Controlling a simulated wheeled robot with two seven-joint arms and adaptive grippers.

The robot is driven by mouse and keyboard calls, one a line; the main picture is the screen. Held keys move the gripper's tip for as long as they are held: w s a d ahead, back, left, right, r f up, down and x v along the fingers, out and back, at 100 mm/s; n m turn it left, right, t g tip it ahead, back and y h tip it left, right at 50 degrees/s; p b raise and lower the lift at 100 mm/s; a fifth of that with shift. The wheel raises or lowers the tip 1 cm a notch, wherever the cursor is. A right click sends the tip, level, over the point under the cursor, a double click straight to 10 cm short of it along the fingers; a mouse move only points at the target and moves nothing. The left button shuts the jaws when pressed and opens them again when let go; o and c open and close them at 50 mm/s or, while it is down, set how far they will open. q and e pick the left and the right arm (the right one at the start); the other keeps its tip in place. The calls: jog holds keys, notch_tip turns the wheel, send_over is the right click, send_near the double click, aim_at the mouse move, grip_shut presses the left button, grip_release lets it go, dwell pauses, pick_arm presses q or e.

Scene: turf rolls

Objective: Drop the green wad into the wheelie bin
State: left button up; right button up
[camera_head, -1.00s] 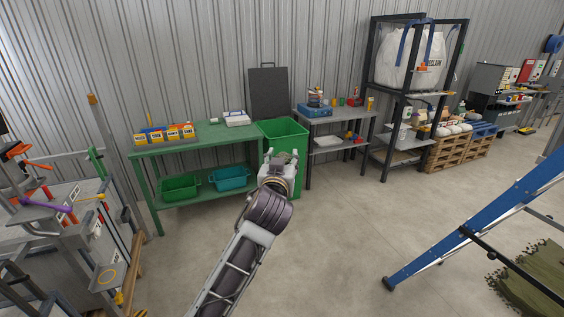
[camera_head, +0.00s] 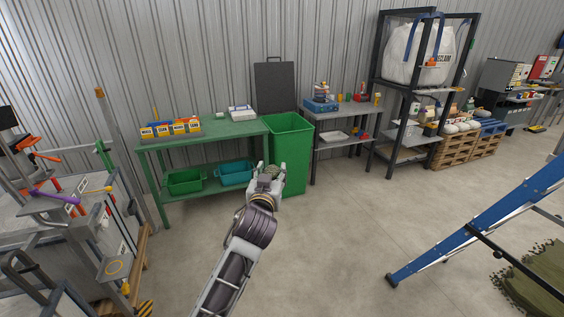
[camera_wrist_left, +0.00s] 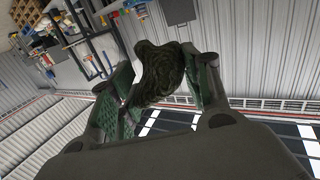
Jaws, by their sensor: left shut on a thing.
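The green wheelie bin (camera_head: 293,158) stands against the wall between two benches, its dark lid (camera_head: 275,88) swung back and its top open. My left gripper (camera_head: 268,173) appears in front of the bin's lower left side, below the rim in the picture. In the left wrist view the dark green wad (camera_wrist_left: 160,72) sits between the two green-padded fingers, and the left gripper (camera_wrist_left: 165,66) is shut on it. In the head view the wad cannot be made out. My right gripper is in neither view.
A green bench (camera_head: 205,130) with yellow boxes and two tubs stands left of the bin. A grey bench (camera_head: 345,108) stands right of it. A blue ladder (camera_head: 480,225) leans in at the right. The concrete floor (camera_head: 340,215) in front is clear.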

pick_arm(q)
jog(key=s+a+f, duration=0.3)
jog(key=a+f, duration=0.2)
jog(key=f, duration=0.2)
jog(key=s+a+f+y, duration=0.1)
jog(key=s+a+f, duration=0.3)
jog(key=a+f, duration=0.2)
jog(key=s+a+f+n, duration=0.1)
jog(key=s+a+f, duration=0.3)
jog(key=a+f, duration=0.2)
notch_tip(320, 180, down, 2)
jog(key=shift+y, duration=0.3)
jog(key=shift+w, duration=0.1)
